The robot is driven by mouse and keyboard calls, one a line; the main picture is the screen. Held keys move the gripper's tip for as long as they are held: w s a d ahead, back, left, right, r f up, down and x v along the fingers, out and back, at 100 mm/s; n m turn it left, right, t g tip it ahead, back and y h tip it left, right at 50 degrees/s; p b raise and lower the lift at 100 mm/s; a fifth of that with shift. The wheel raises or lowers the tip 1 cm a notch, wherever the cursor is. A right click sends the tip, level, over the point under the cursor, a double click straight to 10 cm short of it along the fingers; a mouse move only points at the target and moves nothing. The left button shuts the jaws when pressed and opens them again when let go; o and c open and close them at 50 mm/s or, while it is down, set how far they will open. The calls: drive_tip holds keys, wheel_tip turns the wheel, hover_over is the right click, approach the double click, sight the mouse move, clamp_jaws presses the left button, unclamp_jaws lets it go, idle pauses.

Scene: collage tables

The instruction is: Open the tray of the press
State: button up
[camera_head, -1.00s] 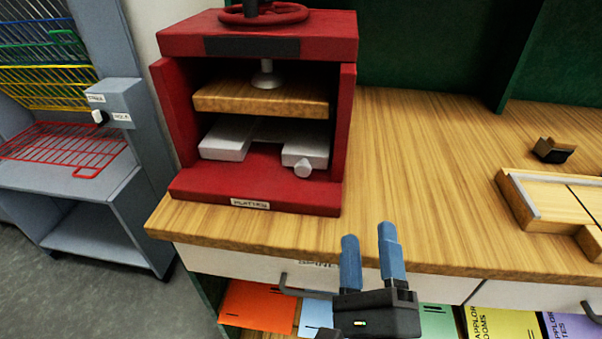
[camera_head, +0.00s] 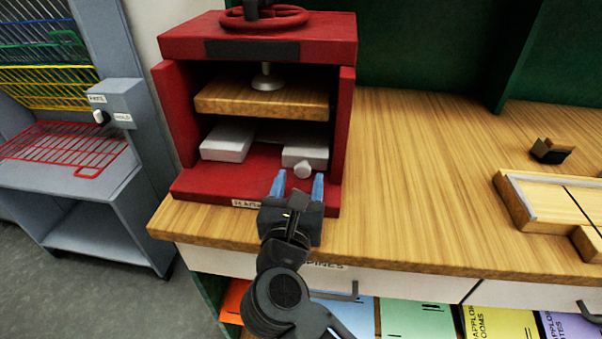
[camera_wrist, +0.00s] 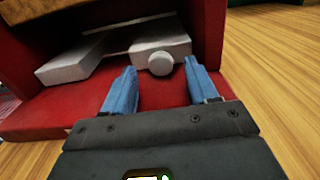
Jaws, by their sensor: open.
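The red press (camera_head: 345,120) stands on the wooden worktop, with a handwheel on top and a wooden platen (camera_head: 262,99) inside. Below the platen is a light grey tray, with a left part (camera_head: 227,142) and a right part (camera_head: 304,155) showing. A round knob (camera_head: 303,171) sits on the front of the right part; it also shows in the wrist view (camera_wrist: 160,63). My gripper (camera_head: 298,184) is open at the front of the press, over its red base. Its blue fingers (camera_wrist: 160,84) point at the knob, one to either side, with the knob just beyond the tips.
The press's side walls and front base lip (camera_head: 185,190) frame the opening. A wooden frame (camera_head: 545,200) and a small dark block (camera_head: 551,150) lie to the right. The worktop (camera_head: 420,180) between is clear. A grey rack (camera_head: 70,185) stands at left.

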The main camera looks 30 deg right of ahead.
drive_tip(key=shift+x, duration=1.1)
clamp_jaws()
